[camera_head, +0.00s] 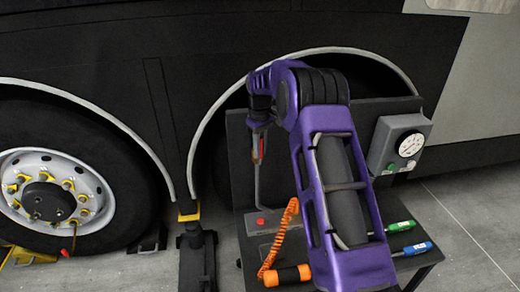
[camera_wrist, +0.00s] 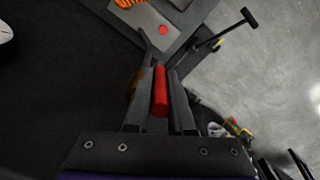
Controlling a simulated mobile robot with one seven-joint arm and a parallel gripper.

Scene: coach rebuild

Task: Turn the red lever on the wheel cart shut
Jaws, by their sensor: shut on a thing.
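The red lever (camera_wrist: 160,92) shows in the wrist view as a red bar lying lengthwise between my fingers. My gripper (camera_wrist: 160,80) is shut on it, with one dark finger along each side. In the head view my gripper (camera_head: 257,148) is at the upper left of the wheel cart (camera_head: 237,150), with a bit of the red lever (camera_head: 262,148) showing below my wrist. A grey pipe runs down beneath it. My purple arm hides much of the cart, and the lever's pivot is hidden.
A gauge box (camera_head: 401,143) is on the cart's right. An orange coiled hose (camera_head: 279,240), a red button (camera_head: 260,222), and green (camera_head: 400,227) and blue (camera_head: 416,248) handled tools are on the cart top. A jack stand (camera_head: 196,250) stands left, near the coach wheel (camera_head: 55,190). Floor at right is clear.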

